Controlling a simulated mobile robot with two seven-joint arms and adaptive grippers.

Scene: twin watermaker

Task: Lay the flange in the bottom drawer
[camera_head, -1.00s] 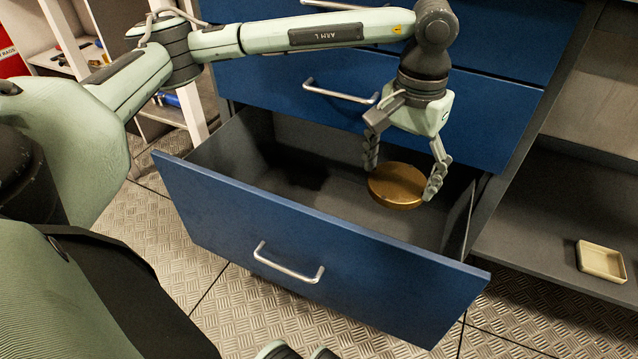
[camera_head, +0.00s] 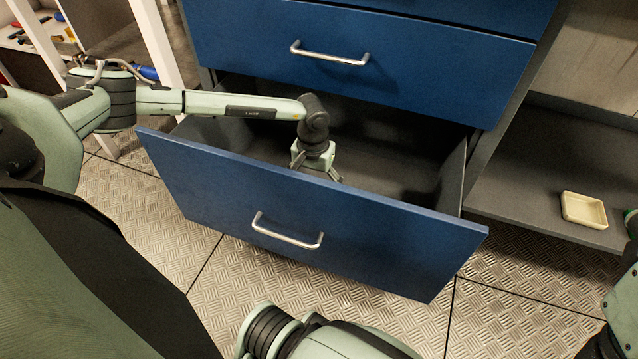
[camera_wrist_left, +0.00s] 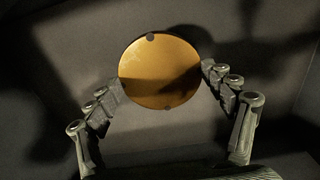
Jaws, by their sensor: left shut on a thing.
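The flange (camera_wrist_left: 159,71) is a round gold-brown disc. In the left wrist view it sits between the two fingers of my left gripper (camera_wrist_left: 163,80), which is shut on its edges. In the head view my left gripper (camera_head: 317,165) is down inside the open bottom drawer (camera_head: 310,225), behind its blue front panel. The panel hides the fingertips and the flange there. I cannot tell whether the flange touches the drawer floor. My right gripper does not show.
The closed blue drawer (camera_head: 350,75) above overhangs the back of the open one. A grey shelf (camera_head: 530,190) with a small cream tray (camera_head: 583,210) lies to the right. The drawer floor to the right of my gripper looks clear.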

